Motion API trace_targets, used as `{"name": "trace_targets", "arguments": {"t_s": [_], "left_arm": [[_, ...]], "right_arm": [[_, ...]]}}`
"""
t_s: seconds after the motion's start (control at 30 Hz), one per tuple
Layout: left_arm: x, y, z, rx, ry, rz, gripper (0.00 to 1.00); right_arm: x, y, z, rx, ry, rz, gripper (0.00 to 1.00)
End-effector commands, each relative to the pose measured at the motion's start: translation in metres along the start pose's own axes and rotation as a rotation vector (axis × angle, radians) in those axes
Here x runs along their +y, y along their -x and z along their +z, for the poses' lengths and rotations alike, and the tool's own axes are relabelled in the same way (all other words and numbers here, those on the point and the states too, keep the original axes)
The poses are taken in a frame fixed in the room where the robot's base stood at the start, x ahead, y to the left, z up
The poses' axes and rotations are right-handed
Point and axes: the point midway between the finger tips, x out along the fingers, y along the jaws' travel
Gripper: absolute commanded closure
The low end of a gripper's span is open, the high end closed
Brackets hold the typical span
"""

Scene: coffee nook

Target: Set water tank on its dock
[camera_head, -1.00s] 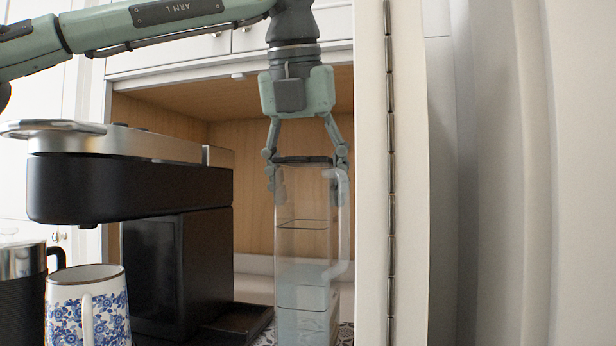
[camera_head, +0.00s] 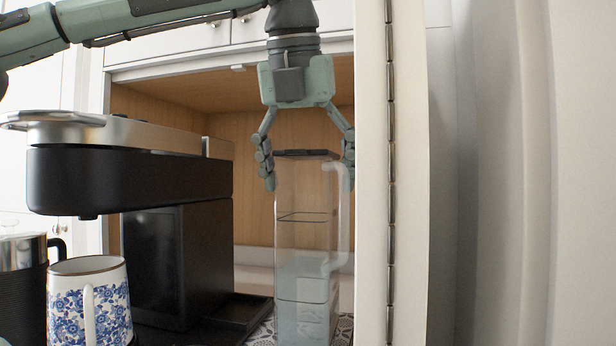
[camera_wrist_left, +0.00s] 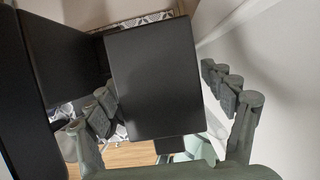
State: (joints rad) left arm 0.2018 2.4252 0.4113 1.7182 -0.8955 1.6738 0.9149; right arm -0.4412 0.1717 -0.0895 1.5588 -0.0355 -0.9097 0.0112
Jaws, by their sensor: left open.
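The water tank (camera_head: 302,235) is a tall clear container with a dark lid and a side handle, partly filled with water. It stands upright to the right of the black and silver coffee machine (camera_head: 130,185); I cannot tell whether it is seated on a dock. My left gripper (camera_head: 308,175) is open around the top of the tank, a finger on each side, with visible gaps. In the left wrist view the tank's dark lid (camera_wrist_left: 155,78) lies between the spread fingers (camera_wrist_left: 165,110). The tank's base is cut off by the frame edge. My right gripper is not in view.
A white mug with blue flowers (camera_head: 90,305) and a dark metal jug (camera_head: 22,285) stand at the front left. A white hinged door panel (camera_head: 372,180) stands close to the tank's right side. The wooden nook (camera_head: 255,190) is open behind.

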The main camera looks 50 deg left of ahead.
Motion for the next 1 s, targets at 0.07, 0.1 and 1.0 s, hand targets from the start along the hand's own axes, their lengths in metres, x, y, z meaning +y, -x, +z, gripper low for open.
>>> {"name": "trace_targets", "arguments": {"t_s": [0.07, 0.1, 1.0], "left_arm": [[0.000, 0.013, 0.001, -0.004, 0.002, 0.000, 0.18], [0.000, 0.021, 0.001, -0.005, 0.003, 0.001, 0.18], [0.000, 0.120, 0.000, 0.000, 0.000, 0.000, 0.18]], "right_arm": [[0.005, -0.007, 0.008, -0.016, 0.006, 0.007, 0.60], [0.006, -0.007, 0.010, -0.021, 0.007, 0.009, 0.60], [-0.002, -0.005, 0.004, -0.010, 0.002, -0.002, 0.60]]}}
